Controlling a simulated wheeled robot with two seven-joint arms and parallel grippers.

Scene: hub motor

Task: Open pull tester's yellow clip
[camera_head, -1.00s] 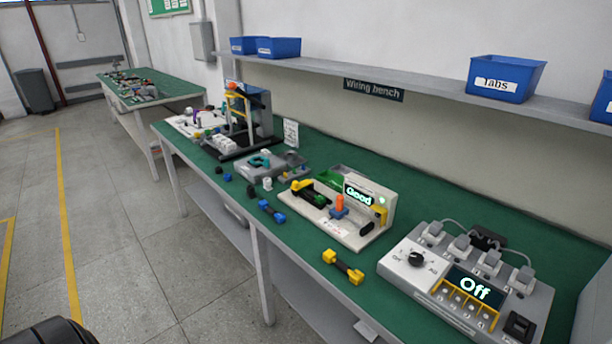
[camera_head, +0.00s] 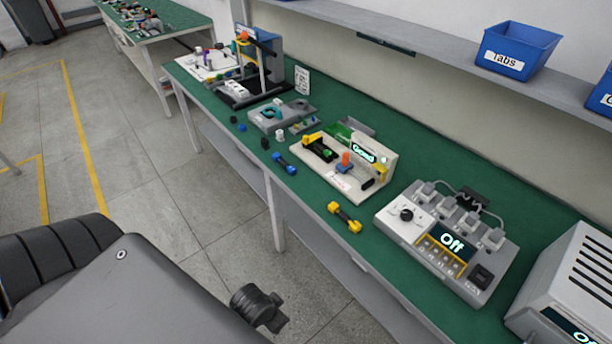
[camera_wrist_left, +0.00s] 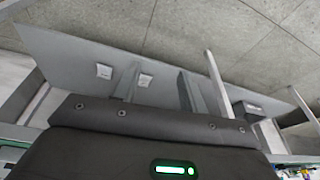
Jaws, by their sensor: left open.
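The pull tester (camera_head: 335,187) is a white stand on the green bench, with an upright panel whose display reads "Good". A yellow clip part (camera_head: 312,139) sits on a black block at its left end. Another yellow part (camera_head: 380,173) is at its right end by the panel. At this size I cannot tell whether either is open. An orange-and-blue piece (camera_head: 346,163) stands between them. In the left wrist view only the dark housing of my left gripper (camera_wrist_left: 140,140) shows, with a green light; its fingertips are out of sight. It is away from the tester. My right gripper is not in view.
A yellow-and-black dumbbell-shaped part (camera_head: 345,217) and a blue one (camera_head: 285,163) lie near the bench's front edge. A grey power box reading "Off" (camera_head: 408,228) stands right of the tester. A shelf with blue bins (camera_head: 517,50) runs above. The floor in front is open.

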